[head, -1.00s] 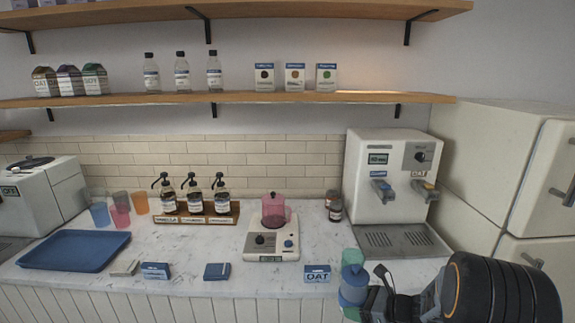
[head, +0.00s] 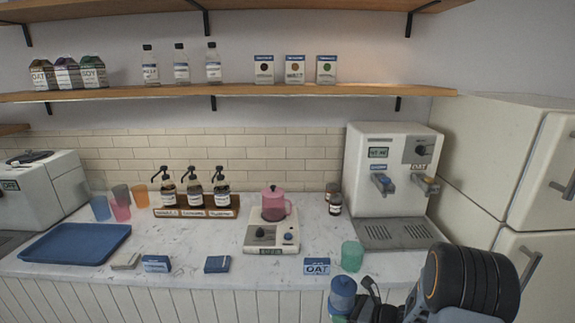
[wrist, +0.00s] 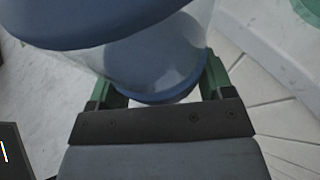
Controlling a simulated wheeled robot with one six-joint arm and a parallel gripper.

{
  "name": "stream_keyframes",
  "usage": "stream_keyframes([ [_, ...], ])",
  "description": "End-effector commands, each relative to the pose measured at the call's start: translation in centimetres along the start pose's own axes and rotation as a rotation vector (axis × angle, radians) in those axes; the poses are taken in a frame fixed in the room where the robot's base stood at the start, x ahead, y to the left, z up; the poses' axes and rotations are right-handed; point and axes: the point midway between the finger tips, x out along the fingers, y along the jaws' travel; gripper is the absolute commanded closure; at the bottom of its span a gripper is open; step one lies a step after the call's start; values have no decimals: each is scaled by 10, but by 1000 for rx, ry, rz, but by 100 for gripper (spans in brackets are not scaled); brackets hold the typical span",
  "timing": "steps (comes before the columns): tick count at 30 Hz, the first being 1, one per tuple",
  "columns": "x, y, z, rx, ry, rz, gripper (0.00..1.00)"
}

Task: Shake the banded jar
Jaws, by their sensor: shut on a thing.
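The jar (head: 342,292) has a blue lid, a clear body and blue around its lower part. It is at the bottom of the head view, in front of the counter's edge. In the wrist view the jar (wrist: 150,55) fills the top, tilted in the picture. My gripper (wrist: 160,85) is shut on it, with a green finger on each side. In the head view my gripper (head: 344,312) is partly hidden behind the jar and my arm. I cannot tell what is inside the jar.
A pink jug (head: 273,206) sits on a white appliance (head: 271,238). A dispenser (head: 391,180) stands behind right. A blue tray (head: 75,247) lies far left.

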Motion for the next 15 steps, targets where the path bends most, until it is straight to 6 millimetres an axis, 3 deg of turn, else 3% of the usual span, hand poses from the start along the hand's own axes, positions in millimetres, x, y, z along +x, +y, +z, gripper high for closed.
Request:
stream_keyframes([
  [2,0,-3,4,-13,-8,-6,67],
  [4,-14,-3,36,-26,-11,-10,67],
  [6,-21,-2,54,-20,-9,-8,67],
  [8,-19,-1,48,-7,-6,-3,67],
  [10,-6,0,14,7,-2,1,67],
  [12,2,-1,-2,1,-5,-1,67],
  [14,0,-3,4,-13,-8,-5,67],
  [15,-8,-3,23,-24,-11,-8,67],
])
